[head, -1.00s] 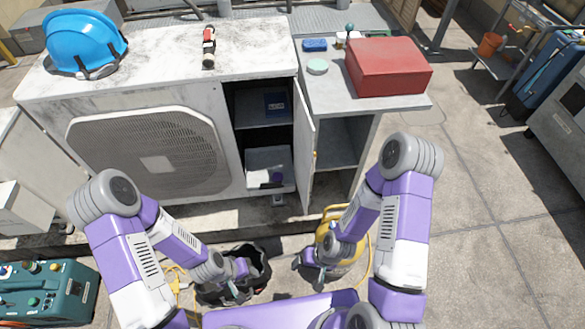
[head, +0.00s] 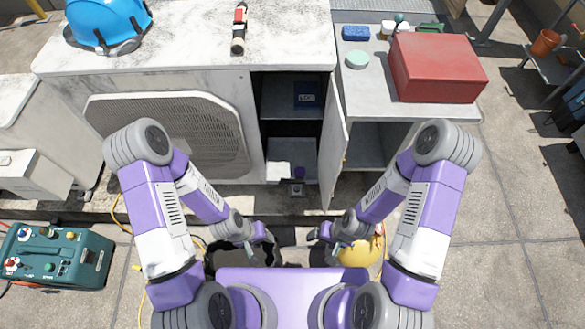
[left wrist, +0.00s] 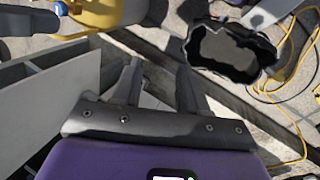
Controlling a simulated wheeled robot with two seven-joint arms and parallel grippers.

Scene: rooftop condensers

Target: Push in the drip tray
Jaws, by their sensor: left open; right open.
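The condenser cabinet stands ahead with its narrow compartment open, its door (head: 333,150) swung out to the right. Low in the compartment is a pale, partly sunlit surface (head: 279,171) that may be the drip tray, with a small purple piece (head: 299,172) beside it. I cannot tell how far it sticks out. A small grey fitting (head: 297,189) shows just below. My left gripper (head: 262,238) is open and empty, in front of and below the compartment; its spread fingers show in the left wrist view (left wrist: 158,88). My right gripper (head: 324,234) is open and empty, below the door.
A blue hard hat (head: 108,22) and a red-and-white tool (head: 239,30) lie on the cabinet top. A red box (head: 437,68) sits on the side counter. A dark open bag (head: 226,256) and a yellow object (head: 358,254) are on the floor near my grippers.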

